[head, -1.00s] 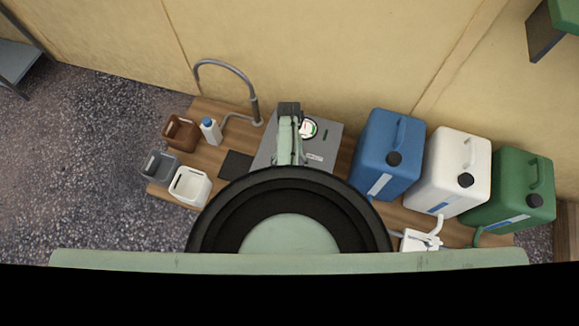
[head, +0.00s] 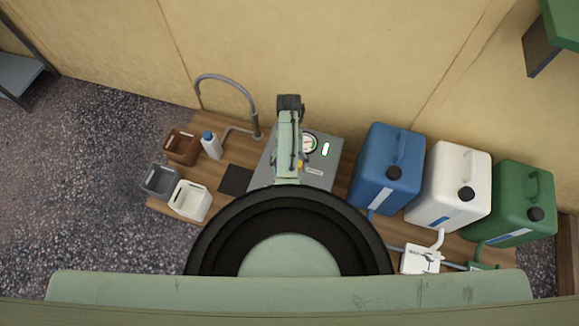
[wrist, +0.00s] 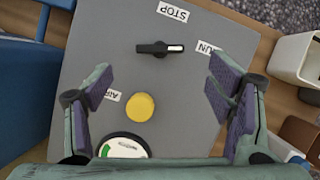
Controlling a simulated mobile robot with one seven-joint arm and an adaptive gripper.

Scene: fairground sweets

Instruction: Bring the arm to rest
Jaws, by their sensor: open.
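My gripper (wrist: 160,98) is open and empty in the wrist view, its purple-padded fingers apart on either side. It is over the grey control box (wrist: 95,40); how high above cannot be told. On the box, a black lever (wrist: 155,48) has its white tip pointing toward the RUN label (wrist: 208,47), away from the STOP label (wrist: 173,11). A yellow button (wrist: 140,107) and a round gauge (wrist: 122,147) lie between the fingers. In the head view my arm (head: 288,140) reaches over the box, hiding its middle; the fingers cannot be made out there.
Blue (head: 385,170), white (head: 450,185) and green (head: 522,205) jerrycans stand right of the box. Left are a tap (head: 256,120), a small bottle (head: 211,145), and brown (head: 181,147), grey (head: 159,181) and white (head: 190,200) open containers. The wall is behind.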

